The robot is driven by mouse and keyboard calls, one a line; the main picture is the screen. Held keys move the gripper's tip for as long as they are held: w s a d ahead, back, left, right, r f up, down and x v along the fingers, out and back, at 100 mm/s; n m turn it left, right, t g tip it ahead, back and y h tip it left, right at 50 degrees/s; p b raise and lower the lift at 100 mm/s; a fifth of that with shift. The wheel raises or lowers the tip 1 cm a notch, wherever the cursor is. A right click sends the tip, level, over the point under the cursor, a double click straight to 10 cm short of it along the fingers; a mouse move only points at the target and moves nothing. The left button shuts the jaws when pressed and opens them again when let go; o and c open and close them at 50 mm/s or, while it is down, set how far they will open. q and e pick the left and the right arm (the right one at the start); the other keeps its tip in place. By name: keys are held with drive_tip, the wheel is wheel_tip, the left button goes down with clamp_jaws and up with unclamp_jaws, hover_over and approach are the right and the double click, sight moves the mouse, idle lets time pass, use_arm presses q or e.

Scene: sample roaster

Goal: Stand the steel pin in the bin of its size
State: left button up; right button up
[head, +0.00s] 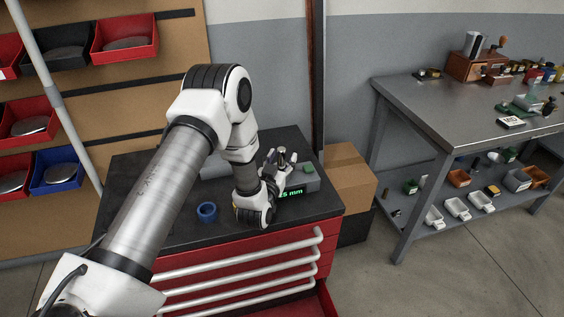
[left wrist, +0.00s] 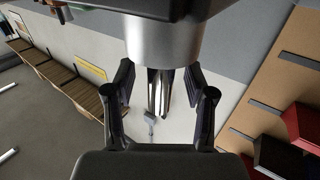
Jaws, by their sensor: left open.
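My left gripper (head: 271,170) is at the gauge (head: 305,181) on the black-topped cabinet. Its two fingers stand apart in the left wrist view (left wrist: 163,105). A bright steel cylinder, seemingly the steel pin (left wrist: 165,42), shows just beyond and above the fingers there. Narrower shiny metal shows between the fingers; I cannot tell whether it touches them. In the head view a small steel piece (head: 282,151) shows beside the fingertips. The gauge's green display ends in "5 mm", its left part hidden by my gripper. Red, black and blue bins (head: 124,36) hang on the left wall panel. My right gripper is not seen.
A blue ring (head: 207,211) lies on the cabinet top (head: 180,231), left of my wrist. A cardboard box (head: 350,175) stands right of the cabinet. A grey workbench (head: 425,107) with several small items is further right. A slanted pale pole crosses before the bins.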

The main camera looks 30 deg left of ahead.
use_arm(q)
clamp_jaws()
idle(0.3)
